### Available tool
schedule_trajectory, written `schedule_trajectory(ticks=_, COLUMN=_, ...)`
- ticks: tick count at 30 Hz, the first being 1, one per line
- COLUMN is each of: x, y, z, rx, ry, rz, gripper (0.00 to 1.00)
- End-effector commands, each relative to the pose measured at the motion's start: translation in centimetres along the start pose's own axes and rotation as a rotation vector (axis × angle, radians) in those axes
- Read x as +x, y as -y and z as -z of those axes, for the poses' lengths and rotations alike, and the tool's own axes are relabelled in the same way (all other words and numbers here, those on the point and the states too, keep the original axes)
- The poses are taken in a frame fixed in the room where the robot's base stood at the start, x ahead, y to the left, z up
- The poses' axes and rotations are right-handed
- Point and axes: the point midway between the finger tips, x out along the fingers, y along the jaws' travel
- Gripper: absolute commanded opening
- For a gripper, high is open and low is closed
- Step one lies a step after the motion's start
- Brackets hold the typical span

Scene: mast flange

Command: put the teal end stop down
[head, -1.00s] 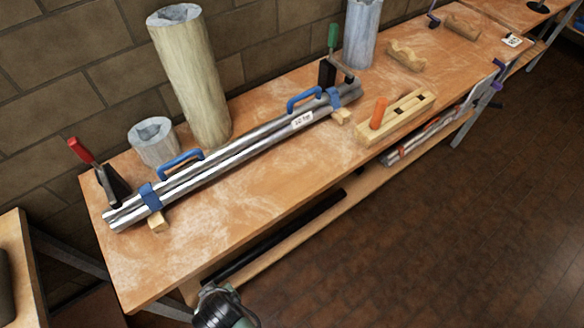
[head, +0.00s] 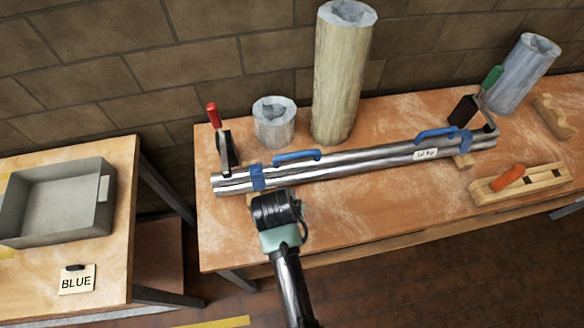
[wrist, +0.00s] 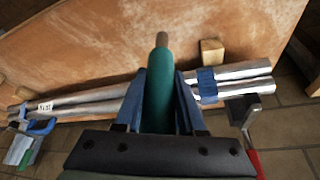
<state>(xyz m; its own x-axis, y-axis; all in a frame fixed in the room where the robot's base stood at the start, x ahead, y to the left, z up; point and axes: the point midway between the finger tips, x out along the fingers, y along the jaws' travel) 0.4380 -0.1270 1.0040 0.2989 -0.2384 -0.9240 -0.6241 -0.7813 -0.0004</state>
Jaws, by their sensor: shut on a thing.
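The teal end stop (wrist: 160,88) is a teal cylinder with a thin brown pin at its far end. My gripper (wrist: 160,100) is shut on it, with a blue finger on either side, in the wrist view. In the head view my gripper (head: 276,209) hangs over the front left part of the workbench, in front of the strapped metal tubes (head: 355,162). Its fingers and the end stop are hidden there behind my own wrist. In the wrist view the tubes (wrist: 235,88) pass behind the fingers; I cannot tell the height above the bench.
A red-handled clamp (head: 226,150) and a green-handled clamp (head: 465,108) stand at the tube ends. A grey tray (head: 50,237) and a BLUE card (head: 77,280) sit on the left table.

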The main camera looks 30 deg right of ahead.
Motion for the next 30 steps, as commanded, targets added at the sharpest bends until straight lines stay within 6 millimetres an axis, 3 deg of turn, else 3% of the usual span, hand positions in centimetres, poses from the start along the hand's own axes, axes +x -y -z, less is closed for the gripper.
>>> schedule_trajectory(ticks=13, x=4.5, y=0.0, z=-1.9, rx=-0.002, ry=0.0, rz=0.0, gripper=0.0)
schedule_trajectory(ticks=27, x=5.5, y=0.0, z=-2.2, rx=-0.001, ry=-0.002, rz=0.001, gripper=0.0)
schedule_trajectory(ticks=28, x=5.3, y=0.0, z=-2.2, rx=-0.001, ry=-0.001, rz=0.001, gripper=0.44)
schedule_trajectory(ticks=30, x=5.3, y=0.0, z=-2.2, rx=-0.001, ry=-0.001, rz=0.001, gripper=0.57)
